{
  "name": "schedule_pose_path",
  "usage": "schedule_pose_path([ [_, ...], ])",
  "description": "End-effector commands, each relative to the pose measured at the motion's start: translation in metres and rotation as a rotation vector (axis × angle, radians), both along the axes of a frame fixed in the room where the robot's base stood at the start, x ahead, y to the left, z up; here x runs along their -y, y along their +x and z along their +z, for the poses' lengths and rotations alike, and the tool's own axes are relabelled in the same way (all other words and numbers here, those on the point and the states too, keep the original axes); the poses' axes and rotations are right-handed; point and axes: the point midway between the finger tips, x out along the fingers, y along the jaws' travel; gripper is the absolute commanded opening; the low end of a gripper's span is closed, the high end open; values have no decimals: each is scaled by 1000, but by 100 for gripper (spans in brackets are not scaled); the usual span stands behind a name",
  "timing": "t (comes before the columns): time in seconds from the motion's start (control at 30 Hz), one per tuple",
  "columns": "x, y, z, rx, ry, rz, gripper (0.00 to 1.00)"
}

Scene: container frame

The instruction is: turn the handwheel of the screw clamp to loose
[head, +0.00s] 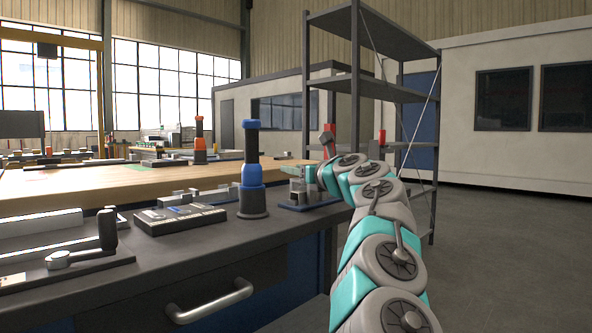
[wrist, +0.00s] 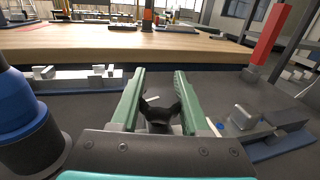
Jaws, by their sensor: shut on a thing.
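My gripper (wrist: 158,84) shows its two green fingers in the wrist view, one on each side of a dark, lobed handwheel (wrist: 160,114). The fingers are shut on the handwheel, which sits low between them near the palm. In the head view my gripper (head: 297,171) is above the screw clamp (head: 298,190), a grey metal piece on a blue base plate on the dark bench. My gripper and arm hide part of the clamp and its handwheel there. I cannot tell how far the wheel is turned.
A blue and black upright tool (head: 252,172) stands left of the clamp and shows close by in the wrist view (wrist: 22,115). A metal block on a blue plate (wrist: 262,128) lies to the right there, with a red post (wrist: 269,38) behind. A wooden tabletop (head: 110,182) lies beyond.

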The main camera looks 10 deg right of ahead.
Motion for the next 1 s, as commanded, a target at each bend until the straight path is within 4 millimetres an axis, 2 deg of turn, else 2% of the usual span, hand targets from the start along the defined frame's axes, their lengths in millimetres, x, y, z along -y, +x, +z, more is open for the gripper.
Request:
schedule_pose_path([
  [0.03,0,0,0,0,0,0,17],
  [0.2,0,0,0,0,0,0,0],
  [0.63,1,0,1,0,4,39,0],
  [1.0,-5,-3,4,1,5,210,0],
])
